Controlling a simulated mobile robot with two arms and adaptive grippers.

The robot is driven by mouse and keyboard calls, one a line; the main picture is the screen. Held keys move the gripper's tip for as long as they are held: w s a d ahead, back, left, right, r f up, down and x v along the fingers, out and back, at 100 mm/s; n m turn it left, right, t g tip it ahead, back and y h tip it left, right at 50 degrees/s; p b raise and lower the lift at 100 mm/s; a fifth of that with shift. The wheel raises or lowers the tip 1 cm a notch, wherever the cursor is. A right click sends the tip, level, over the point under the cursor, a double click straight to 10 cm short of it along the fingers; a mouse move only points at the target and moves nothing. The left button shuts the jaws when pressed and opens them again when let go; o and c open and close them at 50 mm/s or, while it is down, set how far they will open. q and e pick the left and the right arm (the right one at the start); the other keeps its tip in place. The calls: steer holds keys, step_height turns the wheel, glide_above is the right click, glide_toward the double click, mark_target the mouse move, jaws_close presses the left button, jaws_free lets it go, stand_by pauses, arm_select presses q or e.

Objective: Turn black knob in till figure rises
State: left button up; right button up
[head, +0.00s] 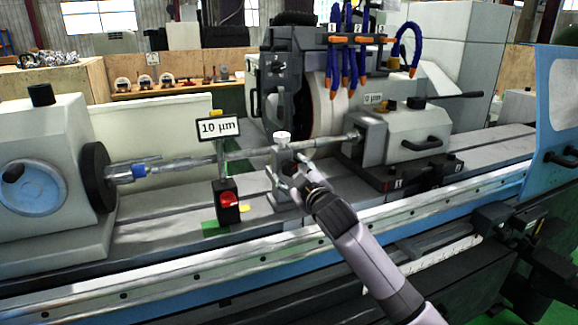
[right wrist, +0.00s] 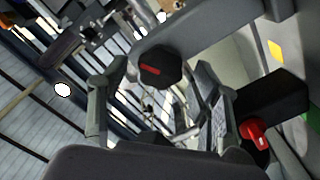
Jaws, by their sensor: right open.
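The black knob (right wrist: 160,66) has a red mark across its face and sits on a grey bracket in the right wrist view. My right gripper (right wrist: 158,88) is open, with one finger on each side of the knob; I cannot tell whether they touch it. A sign (head: 218,127) left of the support reads 10 µm. My left gripper is not in view.
A black box with a red button (head: 228,201) stands just left of the support; its red button (right wrist: 254,132) also shows in the right wrist view. The shaft (head: 245,151) runs above. The grinding wheel (head: 327,100) is behind. The front rail (head: 150,283) is bare.

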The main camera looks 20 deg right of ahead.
steer(key=shift+w, duration=1.15)
steer(key=shift+c, duration=0.3)
steer(key=c, duration=1.1)
steer(key=m+p, duration=0.2)
steer(key=m, duration=0.2)
steer(key=shift+r+p, duration=0.15)
steer(key=shift+p, duration=0.25)
steer(key=shift+m+p, duration=0.6)
steer(key=shift+m, duration=0.7)
